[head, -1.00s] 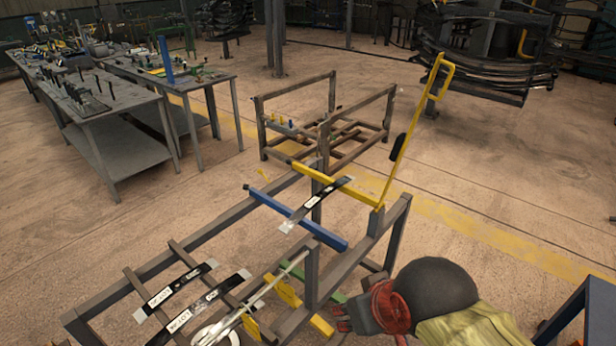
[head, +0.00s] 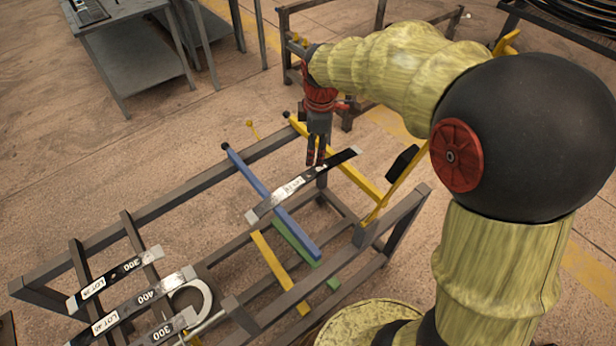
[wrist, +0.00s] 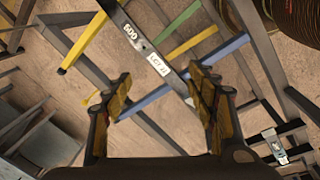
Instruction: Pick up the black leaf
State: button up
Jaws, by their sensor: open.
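The black leaf (head: 339,161) is a long flat dark strip with pale ends and white labels. It lies slantwise across the blue bar (head: 255,178) and reaches towards the yellow bar (head: 350,170) of the rack. My gripper (head: 317,163) points down at the leaf's far half, open and empty. In the wrist view the leaf (wrist: 152,58) runs slantwise between the spread fingers (wrist: 158,85), with a label reading 600. Whether the fingertips are above the leaf or level with it I cannot tell.
Several other labelled leaves (head: 146,296) lie on the rack's left part, marked 300 and 400. A yellow lever (head: 398,190) stands right of the leaf. A green bar (head: 292,240) sits lower. Grey tables (head: 135,50) stand at the back left.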

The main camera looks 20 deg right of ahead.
aim_at(308, 176)
jog(key=w+f+n, duration=0.2)
jog(key=f, duration=0.2)
jog(key=w+f+n+g, duration=0.1)
jog(key=w+f+n, duration=0.1)
jog(key=f, duration=0.3)
jog(key=w+f+n+p, duration=0.1)
jog(key=w+f+n, duration=0.2)
jog(key=w+f, duration=0.1)
jog(key=shift+w+a+f+g, duration=0.15)
jog(key=shift+f+g, duration=0.25)
jog(key=shift+f, duration=0.25)
notch_tip(308, 176, down, 3)
jog(key=shift+f+n+b, duration=0.15)
jog(key=shift+n+b, duration=0.15)
jog(key=shift+b, duration=0.15)
jog(key=f+b, duration=0.1)
jog(key=f, duration=0.1)
jog(key=d+f+b, duration=0.1)
jog(key=f, duration=0.2)
jog(key=shift+f, duration=0.1)
jog(key=shift+c, duration=1)
jog(key=c, duration=1.1)
jog(key=shift+w+r, duration=0.1)
jog(key=shift+r, duration=0.1)
jog(key=shift+c, duration=0.5)
jog(key=shift+r, duration=0.1)
